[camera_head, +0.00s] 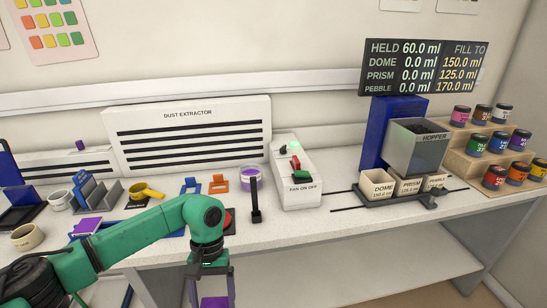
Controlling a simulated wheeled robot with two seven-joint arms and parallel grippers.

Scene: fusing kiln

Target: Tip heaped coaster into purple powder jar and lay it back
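The purple powder jar (251,181) stands open on the bench, right of the dust extractor's middle, with purple showing inside its rim. A black upright piece (255,202) stands just in front of it. My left gripper (212,292) points down at the bottom edge, in front of the bench. A flat purple piece (214,302), apparently the coaster, fills the gap between its fingers; most of it is cut off, and I cannot see a heap on it. Another purple square (86,226) lies on a blue holder at the left. My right gripper is out of view.
The dust extractor (188,136) backs the bench. A switch box (296,178) stands right of the jar. The hopper (417,150), labelled tubs (378,186) and tiered paint jars (497,143) fill the right. Cups and racks crowd the left. The bench front near the centre is clear.

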